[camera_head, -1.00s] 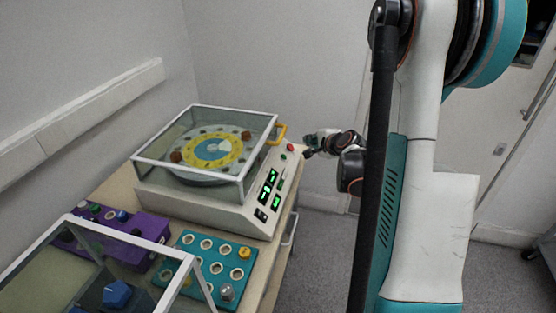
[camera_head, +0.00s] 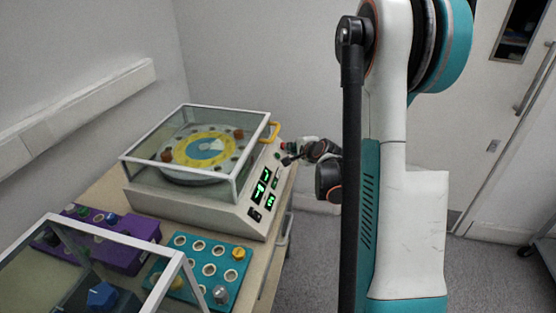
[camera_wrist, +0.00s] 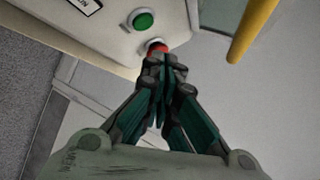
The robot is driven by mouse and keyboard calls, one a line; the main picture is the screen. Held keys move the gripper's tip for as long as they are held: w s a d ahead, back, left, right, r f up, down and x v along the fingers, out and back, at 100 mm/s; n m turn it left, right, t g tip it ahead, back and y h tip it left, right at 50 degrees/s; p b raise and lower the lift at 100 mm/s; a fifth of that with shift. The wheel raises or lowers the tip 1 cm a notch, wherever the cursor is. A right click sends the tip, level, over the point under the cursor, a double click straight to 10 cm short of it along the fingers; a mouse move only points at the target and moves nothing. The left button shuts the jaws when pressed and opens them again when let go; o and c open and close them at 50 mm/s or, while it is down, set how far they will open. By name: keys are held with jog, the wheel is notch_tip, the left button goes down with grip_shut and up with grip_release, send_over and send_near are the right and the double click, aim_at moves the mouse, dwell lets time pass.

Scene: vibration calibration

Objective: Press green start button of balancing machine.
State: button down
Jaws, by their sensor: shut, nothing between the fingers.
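The balancing machine (camera_head: 195,199) is a beige box with a glass-sided, white-framed cover and a yellow handle (camera_head: 274,130). Its sloping panel carries a green button (camera_head: 277,155) and a red button (camera_head: 283,147) near the far end. In the wrist view the green button (camera_wrist: 143,20) is fully visible, up and left of the fingertips. The red button (camera_wrist: 156,46) is partly hidden behind them. My gripper (camera_head: 287,160) is shut and empty, with its tips close to the panel; it also shows in the wrist view (camera_wrist: 163,62). I cannot tell whether it touches anything.
Lit green displays (camera_head: 262,183) sit on the panel nearer me. A teal tray with round holes (camera_head: 228,264), a purple rack (camera_head: 133,257) and another framed glass case (camera_head: 168,283) share the wooden table (camera_head: 264,260).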

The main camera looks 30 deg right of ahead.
aim_at(278, 155)
jog(key=shift+w+a+f+b, duration=0.55)
jog(key=shift+w+f, duration=0.05)
jog(key=shift+f, duration=0.25)
jog(key=shift+f, duration=0.1)
dwell(0.9)
jog(key=shift+w+a+f+b, duration=0.2)
jog(key=shift+b, duration=0.2)
